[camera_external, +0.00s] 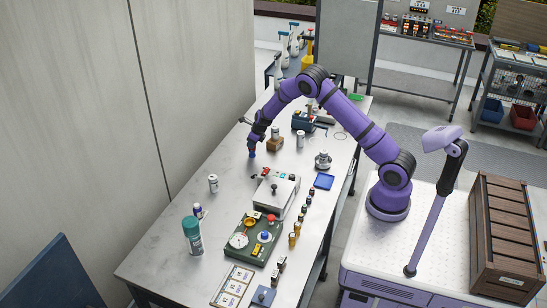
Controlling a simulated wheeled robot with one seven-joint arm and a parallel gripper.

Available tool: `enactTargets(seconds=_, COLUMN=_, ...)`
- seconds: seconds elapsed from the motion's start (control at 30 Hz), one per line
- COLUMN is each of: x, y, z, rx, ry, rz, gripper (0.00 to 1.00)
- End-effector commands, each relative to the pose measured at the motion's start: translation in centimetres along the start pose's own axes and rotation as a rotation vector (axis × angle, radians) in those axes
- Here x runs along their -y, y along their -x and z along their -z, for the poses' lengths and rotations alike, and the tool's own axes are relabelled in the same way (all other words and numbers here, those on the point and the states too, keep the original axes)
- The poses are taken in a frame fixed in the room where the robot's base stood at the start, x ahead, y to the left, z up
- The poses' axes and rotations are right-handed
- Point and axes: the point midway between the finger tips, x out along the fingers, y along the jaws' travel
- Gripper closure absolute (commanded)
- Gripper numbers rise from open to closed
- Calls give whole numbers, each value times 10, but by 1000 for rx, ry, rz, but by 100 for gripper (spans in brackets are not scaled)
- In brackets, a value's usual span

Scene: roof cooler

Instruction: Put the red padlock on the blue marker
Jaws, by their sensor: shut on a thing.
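My gripper (252,146) hangs over the left part of the long workbench, pointing down. It is shut on a small red and dark blue thing (252,154), close to the bench top. The thing is too small and too covered to tell whether it is the red padlock.
The workbench (165,259) also holds a green device with gauges (254,239), a teal-capped can (192,236), a silver can (213,184), a brown block (274,144) and a round metal piece (322,160). Several small bottles stand along the right edge. The left wall is close.

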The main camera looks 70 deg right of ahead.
Motion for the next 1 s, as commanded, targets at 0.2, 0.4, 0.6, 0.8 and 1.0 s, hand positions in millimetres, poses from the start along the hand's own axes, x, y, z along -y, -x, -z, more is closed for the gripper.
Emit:
enactTargets(seconds=0.2, x=0, y=-2, z=1, rx=0, ry=0, rz=0, gripper=55)
enactTargets(seconds=0.4, x=0, y=-2, z=1, rx=0, ry=0, rz=0, gripper=55)
enactTargets(seconds=0.6, x=0, y=9, z=-1, rx=1, ry=1, rz=0, gripper=55)
enactTargets(seconds=0.8, x=0, y=45, z=-1, rx=2, ry=1, rz=1, gripper=55)
enactTargets(seconds=1.0, x=-1, y=84, z=-1, rx=2, ry=2, rz=1, gripper=55)
